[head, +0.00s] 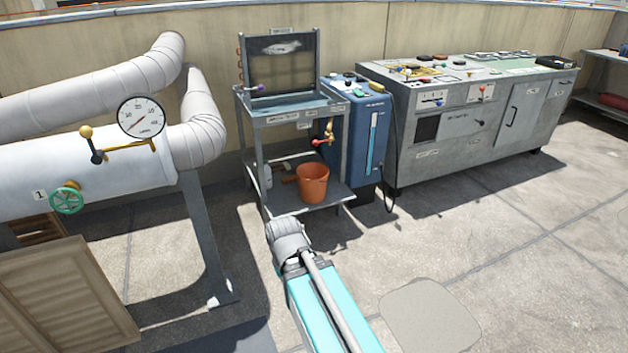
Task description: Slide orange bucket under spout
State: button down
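The orange bucket (313,186) stands upright on the lower shelf (335,192) of a grey metal stand. A brass spout (329,128) with a red handle sticks out from the stand's front above the shelf. The bucket is below it and a little to its left in the head view. I cannot tell how they line up in depth. My cyan arm with its grey joint reaches up from the bottom of the view and ends short of the shelf. My gripper cannot be made out, so its state does not show.
A blue tank unit (356,140) stands right of the stand, with a black hose hanging beside it. A long grey bench (460,125) lies farther right. A white pipe with a gauge (141,117) is at left. The concrete floor at right is clear.

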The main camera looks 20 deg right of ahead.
aim_at(312, 177)
jog(key=i, duration=0.9)
jog(key=z, duration=0.05)
